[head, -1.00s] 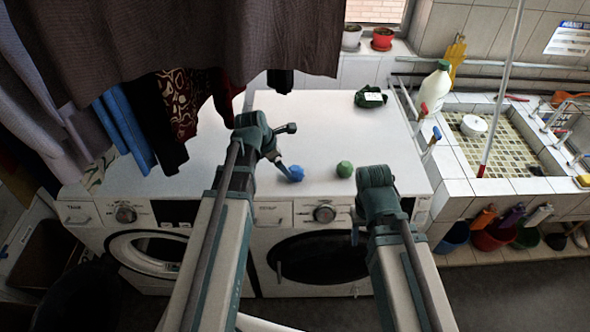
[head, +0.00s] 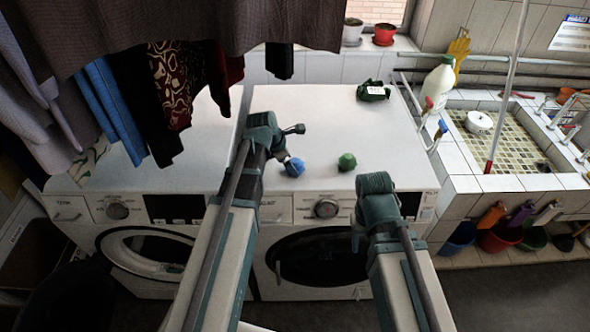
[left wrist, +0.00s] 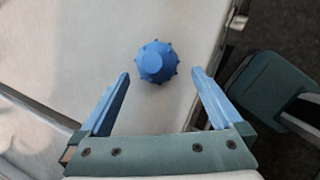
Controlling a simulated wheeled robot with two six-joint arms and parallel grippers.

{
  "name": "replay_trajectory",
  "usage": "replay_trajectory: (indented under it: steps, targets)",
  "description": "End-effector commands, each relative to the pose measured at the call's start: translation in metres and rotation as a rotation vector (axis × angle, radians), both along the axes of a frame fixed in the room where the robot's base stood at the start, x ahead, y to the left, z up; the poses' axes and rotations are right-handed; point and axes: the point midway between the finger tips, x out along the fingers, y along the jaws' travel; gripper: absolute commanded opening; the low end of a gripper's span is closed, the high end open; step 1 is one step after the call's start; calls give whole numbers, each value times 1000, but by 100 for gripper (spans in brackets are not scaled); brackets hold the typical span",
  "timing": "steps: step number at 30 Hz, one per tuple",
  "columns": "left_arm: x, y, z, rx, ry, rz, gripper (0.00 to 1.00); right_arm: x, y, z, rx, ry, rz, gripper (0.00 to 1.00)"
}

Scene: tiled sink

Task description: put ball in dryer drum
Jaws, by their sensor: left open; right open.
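A blue knobbed ball (head: 294,167) lies on the white top of the right-hand machine (head: 310,120). In the left wrist view the blue ball (left wrist: 157,62) is at the fingertips of my left gripper (left wrist: 160,73), between the spread fingers, with gaps at both sides. A green ball (head: 347,161) lies on the same top, to the right. My right gripper (head: 357,238) hangs in front of the right-hand machine, empty; its fingers are hard to make out. The right-hand machine has a dark round door (head: 335,255). The left-hand machine has a white-rimmed round opening (head: 113,249).
Clothes (head: 160,50) hang over the left-hand machine. A dark green packet (head: 373,91) lies at the back of the right-hand top. A white bottle (head: 438,85) and a tiled sink (head: 510,135) are at right.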

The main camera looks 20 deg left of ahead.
Motion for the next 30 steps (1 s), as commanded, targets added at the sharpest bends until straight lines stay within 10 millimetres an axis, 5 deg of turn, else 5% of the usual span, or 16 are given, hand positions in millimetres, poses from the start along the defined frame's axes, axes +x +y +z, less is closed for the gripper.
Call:
replay_trajectory:
  steps: [7, 17, 30]
  targets:
    - [17, -6, -34, 1, -1, 0, 100, 0, 0, -34, 0, 0, 1, 50]
    - [19, -8, -36, 1, -1, 2, 100, 0, 0, -36, 0, 0, 0, 50]
    - [19, -8, -36, 1, -1, 2, 21, 0, 0, -36, 0, 0, 0, 50]
